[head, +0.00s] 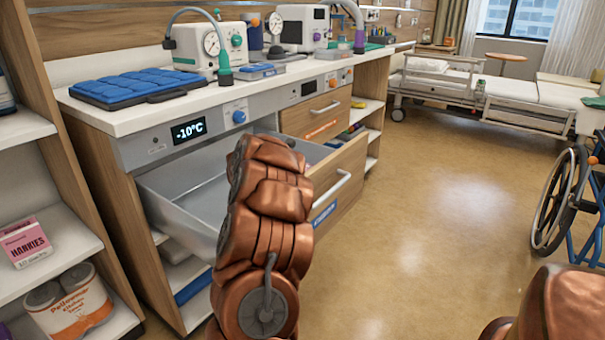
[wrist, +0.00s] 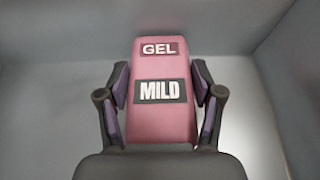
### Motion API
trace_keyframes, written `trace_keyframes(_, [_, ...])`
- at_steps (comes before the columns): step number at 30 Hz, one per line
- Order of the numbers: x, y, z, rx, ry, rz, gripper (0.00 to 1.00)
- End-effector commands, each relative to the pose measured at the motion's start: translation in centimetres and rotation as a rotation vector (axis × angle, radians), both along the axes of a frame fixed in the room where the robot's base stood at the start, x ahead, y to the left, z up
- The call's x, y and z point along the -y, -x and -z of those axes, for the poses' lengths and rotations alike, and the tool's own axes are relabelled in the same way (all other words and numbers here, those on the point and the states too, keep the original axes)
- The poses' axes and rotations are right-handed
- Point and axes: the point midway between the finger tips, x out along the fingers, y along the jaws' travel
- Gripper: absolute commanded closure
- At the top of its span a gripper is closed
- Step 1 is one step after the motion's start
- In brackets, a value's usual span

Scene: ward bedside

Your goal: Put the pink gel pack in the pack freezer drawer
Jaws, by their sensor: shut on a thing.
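The pink gel pack (wrist: 160,120), labelled "GEL" and "MILD", is between the two fingers of my gripper (wrist: 161,78) in the wrist view. The gripper is shut on its sides. Grey walls and a grey floor surround the pack in that view, matching the inside of the drawer. In the head view the pack freezer drawer (head: 165,195) is pulled open below a display reading -10°C. My arm reaches over the drawer and hides the gripper and the pack there. I cannot tell whether the pack touches the drawer floor.
A blue pad on a black tray (head: 135,86) and machines with gauges (head: 210,45) stand on the counter above. An open shelf (head: 45,240) with boxes is at the left. A wheelchair (head: 565,200) and a bed (head: 500,95) are at the right. The floor between is clear.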

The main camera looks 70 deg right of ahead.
Motion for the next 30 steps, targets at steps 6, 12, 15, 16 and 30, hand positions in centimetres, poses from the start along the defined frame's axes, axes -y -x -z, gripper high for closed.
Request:
trace_keyframes(6, [0.01, -0.01, 0.45, 0.001, 0.000, 0.000, 0.77])
trace_keyframes(12, [0.01, 0.01, 0.75, 0.000, 0.001, 0.000, 0.77])
trace_keyframes(15, [0.02, 0.02, 0.66, 0.000, 0.001, 0.000, 0.77])
trace_keyframes(16, [0.01, 0.03, 0.68, 0.000, 0.000, 0.001, 0.32])
trace_keyframes(30, [-0.01, 0.04, 0.73, 0.000, 0.000, 0.001, 0.09])
